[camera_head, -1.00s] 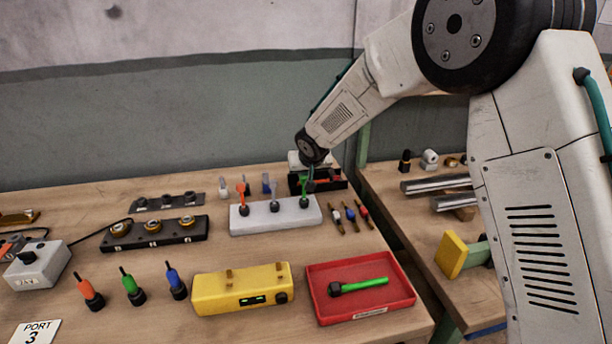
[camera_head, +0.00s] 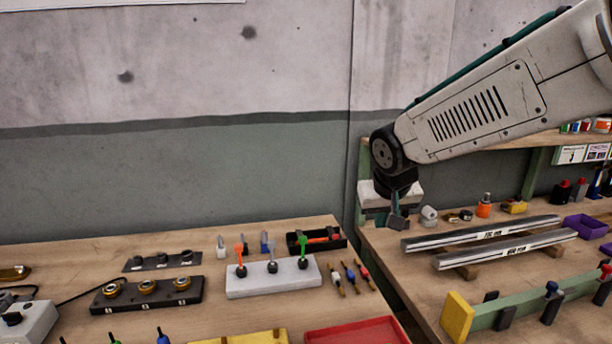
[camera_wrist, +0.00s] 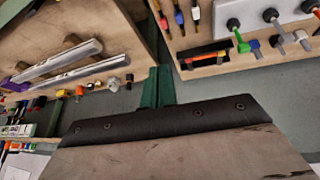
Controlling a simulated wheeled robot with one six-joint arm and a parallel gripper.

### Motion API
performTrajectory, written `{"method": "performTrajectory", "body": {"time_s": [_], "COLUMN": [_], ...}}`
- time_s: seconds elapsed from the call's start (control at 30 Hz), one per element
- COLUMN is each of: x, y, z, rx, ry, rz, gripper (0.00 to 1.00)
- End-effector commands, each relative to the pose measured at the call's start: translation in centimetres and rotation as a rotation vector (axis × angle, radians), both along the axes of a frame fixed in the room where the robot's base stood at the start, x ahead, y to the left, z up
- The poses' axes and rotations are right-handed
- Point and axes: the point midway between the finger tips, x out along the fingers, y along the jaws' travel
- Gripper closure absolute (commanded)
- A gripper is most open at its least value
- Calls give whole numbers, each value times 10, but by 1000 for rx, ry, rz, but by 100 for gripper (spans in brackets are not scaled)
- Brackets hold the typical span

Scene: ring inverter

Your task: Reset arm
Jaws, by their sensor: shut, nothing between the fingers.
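My gripper (camera_head: 397,218) hangs from the end of my arm in the head view, pointing down near the back left corner of the right-hand bench (camera_head: 420,300). It looks shut and holds nothing. It is apart from the parts on both benches as far as I can see.
Two metal rails (camera_head: 480,233) and a green rack with a yellow end (camera_head: 458,318) lie on the right bench. The left bench bears a white block with coloured levers (camera_head: 290,283), a black ring holder (camera_head: 130,300) and a red tray (camera_head: 360,332). A gap separates the benches.

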Motion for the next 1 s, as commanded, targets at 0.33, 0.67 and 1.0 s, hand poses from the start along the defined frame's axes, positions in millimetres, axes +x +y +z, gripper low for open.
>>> {"method": "performTrajectory", "body": {"time_s": [0.33,0.67,1.0], "x": [-186,-302,-312], "y": [-93,-107,-107], "z": [27,8,6], "rx": [6,63,69], "ry": [201,336,347], "rz": [-90,-87,-84], "gripper": [100,100,100]}}
